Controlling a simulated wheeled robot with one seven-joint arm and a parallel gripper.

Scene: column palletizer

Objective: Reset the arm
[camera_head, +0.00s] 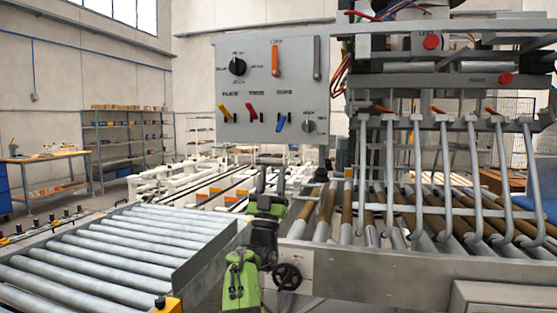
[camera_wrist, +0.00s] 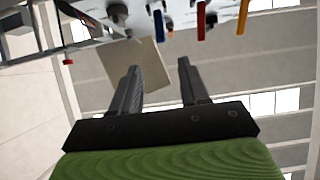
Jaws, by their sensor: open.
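My gripper (camera_head: 271,172) points upward in the head view, below the control panel and in front of the roller conveyors. Its two dark fingers are apart with nothing held between them, as the wrist view (camera_wrist: 158,70) shows. My green arm stands below it. No finger visibly touches a lever.
A roller conveyor (camera_head: 110,255) fills the lower left. The palletizer machine (camera_head: 440,80), with curved grey bars above brown and grey rollers, stands at the right. A black handwheel (camera_head: 287,276) sits close beside my arm. Shelves (camera_head: 125,140) and a workbench (camera_head: 45,157) stand far left.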

